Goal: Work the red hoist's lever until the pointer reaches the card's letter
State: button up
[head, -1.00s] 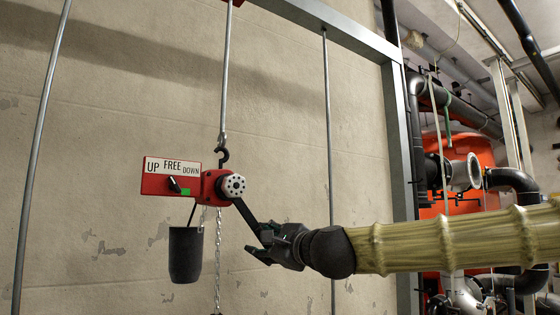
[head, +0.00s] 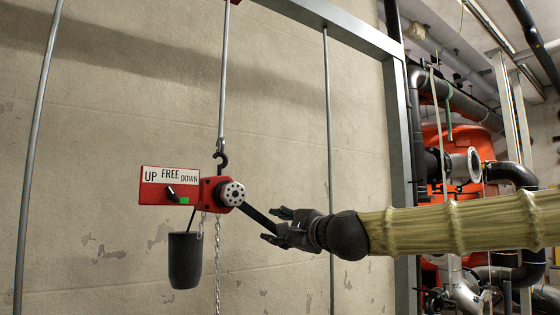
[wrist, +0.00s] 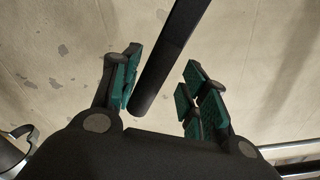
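The red hoist (head: 206,191) hangs from a dark hook on a rod. Its plate (head: 170,175) reads UP, FREE, DOWN, above a small black selector (head: 174,194) and a green patch. The dark hoist lever (head: 259,215) slopes down right from the round hub (head: 232,194). My gripper (head: 275,227) is at the lever's free end. In the wrist view, the lever (wrist: 166,62) lies between the open fingers (wrist: 163,64), closer to the left one, with a gap to the right one. I cannot make out a pointer or a lettered card.
A dark bucket (head: 185,260) hangs below the hoist, with a chain (head: 217,265) beside it. Thin rods (head: 330,150) stand left and right. A grey frame post (head: 402,170) and pipework with a red tank (head: 470,150) are at the right. The wall behind is plain.

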jog(key=shift+w+d+r, duration=0.2)
jog(key=shift+d+r, duration=0.1)
jog(key=shift+r, duration=0.3)
jog(key=r+p, duration=0.1)
jog(key=r+n+p, duration=0.1)
jog(key=r+p, duration=0.1)
jog(key=shift+w+d+r+n, duration=0.25)
jog(key=shift+d+n, duration=0.05)
jog(key=shift+d, duration=0.05)
jog(key=shift+w+d+r, duration=0.1)
jog(key=shift+r, duration=0.05)
jog(key=shift+n, duration=0.9)
jog(key=shift+r+p, duration=1.55)
jog(key=shift+r, duration=0.5)
